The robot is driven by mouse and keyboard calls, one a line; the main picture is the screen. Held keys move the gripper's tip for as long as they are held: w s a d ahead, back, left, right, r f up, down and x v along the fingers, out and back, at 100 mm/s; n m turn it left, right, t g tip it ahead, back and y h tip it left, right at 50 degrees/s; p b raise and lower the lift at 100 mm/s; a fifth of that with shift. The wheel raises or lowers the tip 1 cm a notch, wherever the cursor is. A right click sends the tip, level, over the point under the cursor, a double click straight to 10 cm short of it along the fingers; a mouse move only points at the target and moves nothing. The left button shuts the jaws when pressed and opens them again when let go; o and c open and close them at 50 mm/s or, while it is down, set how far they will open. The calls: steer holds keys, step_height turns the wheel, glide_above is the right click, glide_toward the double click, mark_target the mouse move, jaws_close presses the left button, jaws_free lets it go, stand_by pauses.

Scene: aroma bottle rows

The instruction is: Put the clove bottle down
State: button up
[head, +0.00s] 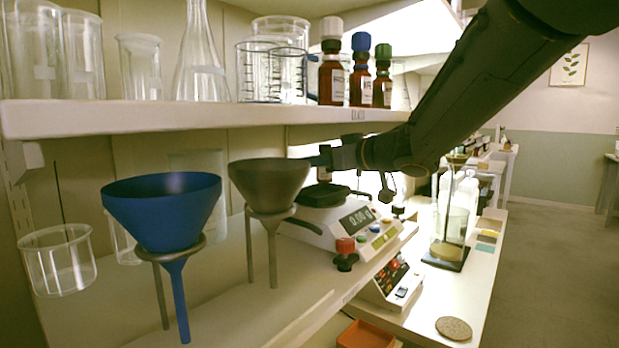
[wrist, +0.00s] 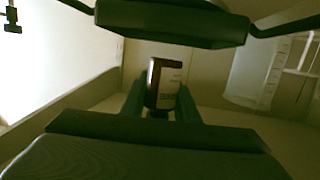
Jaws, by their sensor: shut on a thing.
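My gripper (head: 325,158) is shut on a brown bottle with a pale label, which I take for the clove bottle; its label is too blurred to read. In the wrist view the bottle (wrist: 166,88) stands between the two fingers of my gripper (wrist: 160,108). Whether the bottle touches the pan cannot be told.
A blue funnel (head: 162,212) and a grey funnel (head: 268,182) stand on holders in front of my gripper. Bottles with white (head: 331,75), blue (head: 360,70) and green (head: 382,77) caps stand on the upper shelf (head: 200,117) beside glassware. A red-capped item (head: 345,253) stands before the scale.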

steer(key=shift+w+a, duration=0.45)
steer(key=shift+w, duration=0.05)
steer(key=shift+f+b, duration=0.35)
steer(key=shift+f, duration=1.4)
steer(key=shift+f, duration=0.15)
steer(key=o, duration=1)
steer(key=shift+s+d+r, duration=0.15)
steer(key=shift+r, duration=0.05)
steer(key=p+v, duration=0.1)
steer(key=v, duration=1)
steer(key=shift+s+d+r, duration=0.1)
steer(key=shift+s+d, duration=0.1)
